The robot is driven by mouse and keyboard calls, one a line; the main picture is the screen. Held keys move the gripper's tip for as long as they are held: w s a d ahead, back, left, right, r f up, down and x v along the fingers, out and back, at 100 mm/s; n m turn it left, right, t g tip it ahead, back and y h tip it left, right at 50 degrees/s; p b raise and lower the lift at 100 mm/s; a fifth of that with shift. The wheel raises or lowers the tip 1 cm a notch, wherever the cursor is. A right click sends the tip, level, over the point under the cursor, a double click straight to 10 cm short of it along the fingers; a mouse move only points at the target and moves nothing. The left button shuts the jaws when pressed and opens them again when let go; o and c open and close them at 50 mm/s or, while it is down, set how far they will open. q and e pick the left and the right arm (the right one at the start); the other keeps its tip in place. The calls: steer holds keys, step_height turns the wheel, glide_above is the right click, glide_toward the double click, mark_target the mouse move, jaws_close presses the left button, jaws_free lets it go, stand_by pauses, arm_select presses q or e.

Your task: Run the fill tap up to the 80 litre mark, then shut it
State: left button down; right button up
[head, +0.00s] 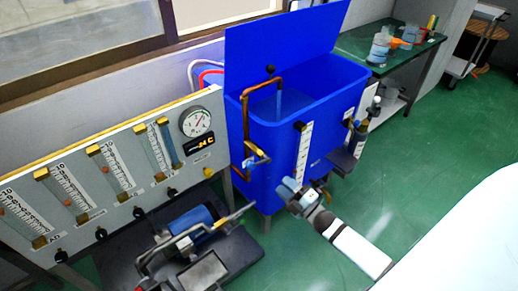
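The blue tank (276,160) stands in the middle with its lid raised at the back. A copper pipe (247,118) rises at its left side and bends over the rim. A pale streak, seemingly water (279,102), shows below the spout. A brass valve (257,156) with a bluish handle sits on the pipe outside the tank. A white level scale (303,150) runs down the tank's front; its numbers are too small to read. My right gripper (291,190) is low before the tank front, right of and below the valve. Its finger gap is unclear. My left gripper is not in view.
A gauge panel (110,170) with flow tubes and a round dial (197,121) stands at left. A pump with a blue motor (194,222) lies before it. A dark shelf (348,160) with bottles juts from the tank's right. Green floor is clear at right.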

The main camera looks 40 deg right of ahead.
mark_target(258, 163)
steer(key=x, duration=1.3)
steer(key=shift+w+a+b, duration=0.15)
steer(key=shift+w+b, duration=0.2)
steer(key=shift+f, duration=0.1)
jaws_close()
